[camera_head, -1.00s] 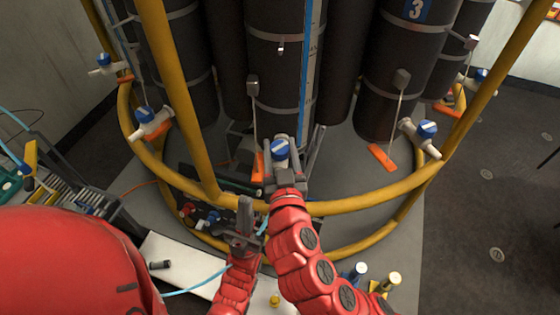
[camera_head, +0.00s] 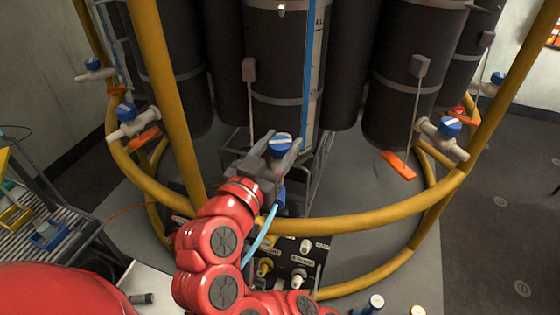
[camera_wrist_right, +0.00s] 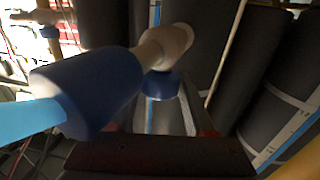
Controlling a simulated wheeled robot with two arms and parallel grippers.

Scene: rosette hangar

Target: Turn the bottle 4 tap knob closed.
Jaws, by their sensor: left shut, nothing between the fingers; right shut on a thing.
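The blue tap knob (camera_head: 282,140) is on the tap at the foot of the middle dark bottle (camera_head: 283,45); no bottle number shows. My right gripper (camera_head: 278,150) is shut on this knob, a finger on each side. In the right wrist view the knob (camera_wrist_right: 160,86) is between the fingers, below the white tap body (camera_wrist_right: 168,42). A larger blue fitting (camera_wrist_right: 90,92) with a light-blue hose (camera_wrist_right: 30,113) is on the tap's end. The hose (camera_head: 260,238) hangs down past my right wrist. I do not see my left gripper.
A yellow ring rail (camera_head: 370,222) passes in front of the bottles. Other blue-knobbed taps sit left (camera_head: 126,112) and right (camera_head: 450,127). A connector panel (camera_head: 300,262) lies below my right arm.

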